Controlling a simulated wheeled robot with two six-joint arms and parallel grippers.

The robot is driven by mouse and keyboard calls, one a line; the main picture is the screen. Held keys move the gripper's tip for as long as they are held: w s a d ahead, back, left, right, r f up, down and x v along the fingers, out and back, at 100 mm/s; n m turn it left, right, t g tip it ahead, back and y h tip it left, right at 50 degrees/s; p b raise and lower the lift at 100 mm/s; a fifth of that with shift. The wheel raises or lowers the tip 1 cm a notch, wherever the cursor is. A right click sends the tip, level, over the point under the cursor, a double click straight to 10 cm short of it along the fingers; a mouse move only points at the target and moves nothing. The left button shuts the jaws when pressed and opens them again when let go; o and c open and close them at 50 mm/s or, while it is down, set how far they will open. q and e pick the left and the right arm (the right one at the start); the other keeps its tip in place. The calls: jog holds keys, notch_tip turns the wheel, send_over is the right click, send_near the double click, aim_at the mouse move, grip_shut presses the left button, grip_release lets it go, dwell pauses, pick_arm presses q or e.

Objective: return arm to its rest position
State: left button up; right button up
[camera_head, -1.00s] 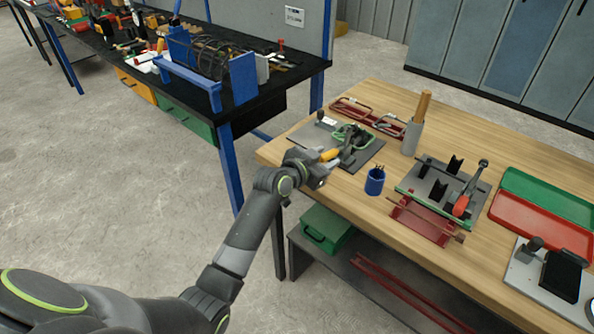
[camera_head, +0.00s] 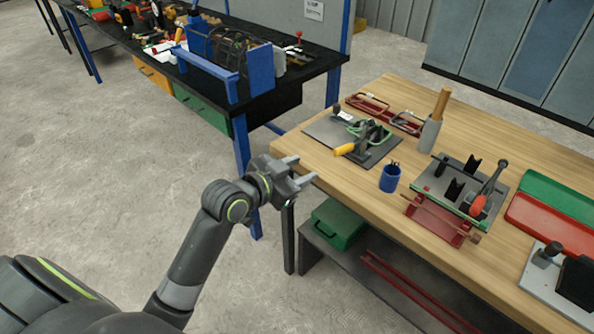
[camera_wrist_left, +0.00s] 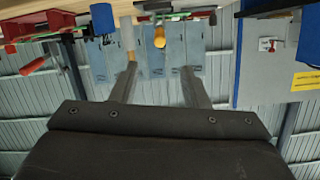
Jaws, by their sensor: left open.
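My left gripper (camera_head: 300,172) is open and empty just off the left edge of the wooden workbench (camera_head: 330,172) in the head view. Its two fingers point toward the bench, apart from each other with nothing between them. In the left wrist view my left gripper (camera_wrist_left: 160,85) shows both fingers spread, with lockers and wall panels beyond. My left arm reaches in from the lower left of the head view. My right gripper is in neither view.
On the wooden bench stand a grey plate with a yellow-handled tool (camera_head: 345,149), a blue cup (camera_head: 390,177), a red-and-grey fixture (camera_head: 440,217) and trays (camera_head: 545,222). A black-topped bench (camera_head: 315,62) stands behind. A green box (camera_head: 338,222) sits on the lower shelf. Open floor lies left.

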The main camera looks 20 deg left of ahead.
pick_arm(q)
jog(key=shift+s, duration=0.25)
jog(key=shift+a, duration=0.1)
jog(key=a+f+n+g+y, duration=0.2)
jog(key=a+f, duration=0.1)
jog(key=f, duration=0.7)
jog(key=a+f+n+g+y, duration=0.1)
jog(key=a+f+n, duration=0.15)
jog(key=f, duration=0.75)
jog(key=s+a+f+g+y, duration=0.15)
jog(key=s+f, duration=0.25)
jog(key=f, duration=0.4)
jog(key=s+a+f+g+y, duration=0.1)
jog(key=s+a+f+g, duration=0.1)
jog(key=s+f, duration=0.45)
jog(key=s+a+f+n+g, duration=0.1)
jog(key=s+f+n+g, duration=0.15)
jog(key=s+f, duration=1.1)
jog(key=s+f+g, duration=0.2)
jog(key=s+f, duration=0.3)
jog(key=s, duration=0.5)
jog(key=s+d+f+g, duration=0.1)
jog(key=s+f, duration=0.3)
jog(key=s, duration=0.7)
jog(key=shift+d+f+g, duration=0.3)
jog(key=shift+f+g, duration=0.05)
jog(key=shift+g, duration=0.05)
